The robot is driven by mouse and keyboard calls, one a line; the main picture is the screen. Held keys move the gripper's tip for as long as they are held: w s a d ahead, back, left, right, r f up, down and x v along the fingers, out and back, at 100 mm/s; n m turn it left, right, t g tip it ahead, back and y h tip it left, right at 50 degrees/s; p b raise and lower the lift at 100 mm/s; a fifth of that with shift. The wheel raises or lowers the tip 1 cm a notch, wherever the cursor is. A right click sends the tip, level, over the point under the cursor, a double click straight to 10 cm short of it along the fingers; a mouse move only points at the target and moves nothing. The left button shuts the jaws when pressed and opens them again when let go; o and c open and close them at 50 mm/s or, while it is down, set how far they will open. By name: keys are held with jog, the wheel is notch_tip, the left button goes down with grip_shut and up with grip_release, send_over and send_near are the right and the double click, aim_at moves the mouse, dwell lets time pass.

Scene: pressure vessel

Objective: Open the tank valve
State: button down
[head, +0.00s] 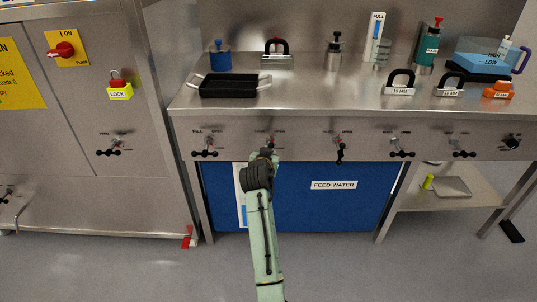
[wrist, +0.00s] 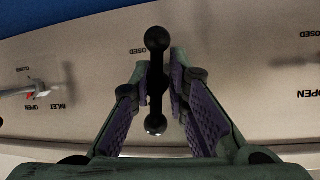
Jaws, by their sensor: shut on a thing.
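My gripper (head: 268,153) is at the second valve from the left on the bench's front panel. In the wrist view, my gripper (wrist: 165,85) has its two purple-padded fingers on either side of a black bar handle with ball ends (wrist: 156,42), shut on it. The handle stands upright in that picture, with a CLOSED label beside it. In the head view my arm covers most of this valve handle, and its name label is too small to read.
Neighbouring valves, FILL (head: 205,147) to the left and another (head: 340,150) to the right, flank my gripper. The wrist view shows an INLET label (wrist: 62,107). A blue FEED WATER tank (head: 330,205) stands below. A black tray (head: 229,86) and bottles stand on the bench.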

jog(key=shift+d+f+n+h, duration=0.3)
jog(key=shift+d+h, duration=0.1)
jog(key=shift+h, duration=0.1)
jog(key=shift+d+r, duration=0.1)
jog(key=shift+d, duration=0.05)
jog(key=c, duration=1.7)
grip_release()
jog(key=shift+o, duration=0.2)
jog(key=shift+a+r, duration=0.15)
jog(key=shift+a, duration=0.1)
jog(key=shift+s+a+r, duration=0.2)
jog(key=shift+s, duration=0.15)
jog(key=v, duration=1.1)
jog(key=shift+s+d+f, duration=0.1)
